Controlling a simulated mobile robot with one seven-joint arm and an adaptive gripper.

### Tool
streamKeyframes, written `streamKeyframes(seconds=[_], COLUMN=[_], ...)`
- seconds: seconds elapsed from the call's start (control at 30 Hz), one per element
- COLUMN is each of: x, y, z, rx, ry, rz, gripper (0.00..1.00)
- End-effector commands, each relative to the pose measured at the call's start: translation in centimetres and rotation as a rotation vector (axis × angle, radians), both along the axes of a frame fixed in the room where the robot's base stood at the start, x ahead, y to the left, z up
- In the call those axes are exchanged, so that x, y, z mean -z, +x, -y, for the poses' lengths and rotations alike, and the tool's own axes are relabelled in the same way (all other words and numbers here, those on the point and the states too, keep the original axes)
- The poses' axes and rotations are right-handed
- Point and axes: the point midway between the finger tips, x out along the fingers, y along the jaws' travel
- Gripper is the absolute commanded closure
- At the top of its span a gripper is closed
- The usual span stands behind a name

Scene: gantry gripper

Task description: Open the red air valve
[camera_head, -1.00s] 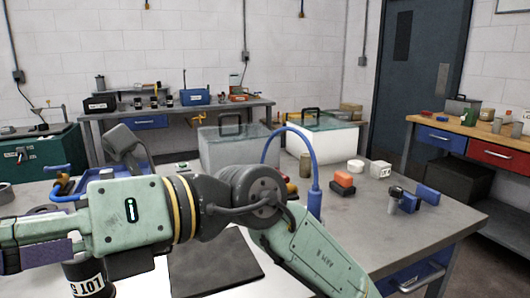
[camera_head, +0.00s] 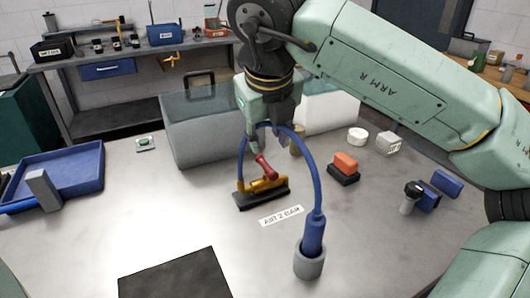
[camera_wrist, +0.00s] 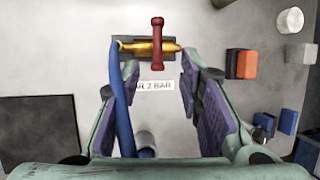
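The air valve has a red handle (camera_head: 266,168) on a brass body (camera_head: 262,184), mounted on a dark base on the table. In the wrist view the red handle (camera_wrist: 158,45) lies crosswise to the brass body (camera_wrist: 137,47). My gripper (camera_head: 274,130) points down above the valve. In the wrist view my gripper (camera_wrist: 150,82) is open, its purple-padded fingers apart with nothing held between them. The handle is beyond the fingertips, untouched. A blue hose (camera_head: 314,180) arches from the valve to a grey cup, close by the left finger in the wrist view.
A blue tray (camera_head: 80,170) is at left, a black mat (camera_head: 175,275) in front. An orange-and-black block (camera_head: 344,166) sits right. The table's left middle is clear.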

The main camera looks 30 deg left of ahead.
Motion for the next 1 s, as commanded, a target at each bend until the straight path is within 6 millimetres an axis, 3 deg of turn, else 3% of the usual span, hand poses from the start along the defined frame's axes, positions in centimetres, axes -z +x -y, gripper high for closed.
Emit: streamKeyframes(seconds=[0.5, 0.7, 1.0], x=[7.8, 9.0, 9.1], y=[2.9, 3.3, 3.3], z=[-2.2, -2.5, -2.5], rx=[-0.007, -0.006, -0.006], ry=[0.003, 0.002, 0.003], rz=[-0.006, -0.004, -0.003], gripper=[0.67, 0.67, 0.7])
